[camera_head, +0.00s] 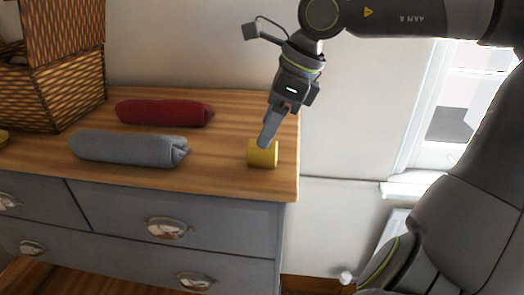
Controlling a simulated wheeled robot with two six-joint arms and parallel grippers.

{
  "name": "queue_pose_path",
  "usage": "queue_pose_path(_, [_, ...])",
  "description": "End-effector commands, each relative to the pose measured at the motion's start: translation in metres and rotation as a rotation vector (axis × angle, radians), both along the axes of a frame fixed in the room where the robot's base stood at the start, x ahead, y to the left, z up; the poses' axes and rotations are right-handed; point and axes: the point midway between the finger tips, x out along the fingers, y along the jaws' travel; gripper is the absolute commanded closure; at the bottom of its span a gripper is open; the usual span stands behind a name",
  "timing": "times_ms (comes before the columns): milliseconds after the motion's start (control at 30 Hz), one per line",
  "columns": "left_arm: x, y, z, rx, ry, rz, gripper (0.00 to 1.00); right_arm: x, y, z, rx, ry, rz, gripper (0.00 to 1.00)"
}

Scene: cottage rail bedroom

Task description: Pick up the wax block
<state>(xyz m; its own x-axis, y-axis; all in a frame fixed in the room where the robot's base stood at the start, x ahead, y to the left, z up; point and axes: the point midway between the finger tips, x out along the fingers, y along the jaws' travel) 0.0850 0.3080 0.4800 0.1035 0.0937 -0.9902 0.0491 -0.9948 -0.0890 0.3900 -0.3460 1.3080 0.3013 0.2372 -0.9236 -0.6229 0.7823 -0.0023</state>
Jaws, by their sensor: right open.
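The wax block (262,155) is a small yellow piece on the wooden dresser top, near its right edge. My right gripper (267,139) comes down from above with its fingers pointing at the block. The fingertips overlap the block's upper left part in the picture. The gripper is open; the fingers line up in this view, so the gap between them is hidden. I cannot tell if the fingers touch the block. My left gripper is not in view.
A rolled grey cloth (125,149) and a rolled dark red cloth (163,113) lie left of the block. A wicker basket (60,85) stands at the back left. The dresser top (225,180) is clear in front of the block. A window is at the right.

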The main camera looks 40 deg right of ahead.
Motion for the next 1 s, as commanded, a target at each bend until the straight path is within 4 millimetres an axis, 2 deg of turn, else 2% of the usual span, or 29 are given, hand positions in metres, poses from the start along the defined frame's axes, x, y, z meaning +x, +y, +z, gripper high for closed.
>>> queue_pose_path(233, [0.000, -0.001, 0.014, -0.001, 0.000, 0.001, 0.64, 0.000, 0.008, -0.030, 0.002, 0.010, 0.002, 0.42])
queue_pose_path(400, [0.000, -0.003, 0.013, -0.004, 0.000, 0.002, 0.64, 0.005, 0.010, -0.042, -0.002, 0.006, -0.001, 0.42])
queue_pose_path(833, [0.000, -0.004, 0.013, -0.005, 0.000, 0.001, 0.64, 0.008, 0.012, -0.049, 0.000, 0.001, 0.000, 0.42])
queue_pose_path(1000, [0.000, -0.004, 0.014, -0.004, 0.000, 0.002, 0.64, 0.008, 0.012, -0.049, 0.000, 0.001, 0.000, 0.63])
